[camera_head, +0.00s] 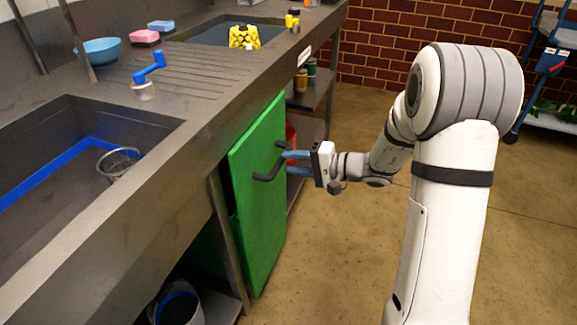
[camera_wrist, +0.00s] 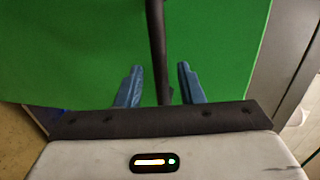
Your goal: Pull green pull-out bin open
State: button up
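The green pull-out bin (camera_head: 258,215) is under the steel counter, with its flat front facing my arm. Its front stands somewhat out from the counter's frame, and a green side shows behind it. A dark bar handle (camera_head: 268,177) sticks out from the front. My gripper (camera_head: 294,163) is at the handle with its blue fingers open. In the wrist view, the handle (camera_wrist: 157,50) runs between the two fingers (camera_wrist: 160,85), with a gap on each side. The green front (camera_wrist: 80,50) fills most of that view behind them.
The counter (camera_head: 205,130) runs along the left with a sink and a strainer basket (camera_head: 118,163). A dark bucket (camera_head: 180,305) stands below at the left. Jars (camera_head: 301,80) stand on a shelf beyond the bin. The floor (camera_head: 340,250) right of the bin is clear.

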aim_at(283, 162)
jog(key=shift+b+x, duration=0.35)
jog(key=shift+x, duration=1.6)
grip_shut()
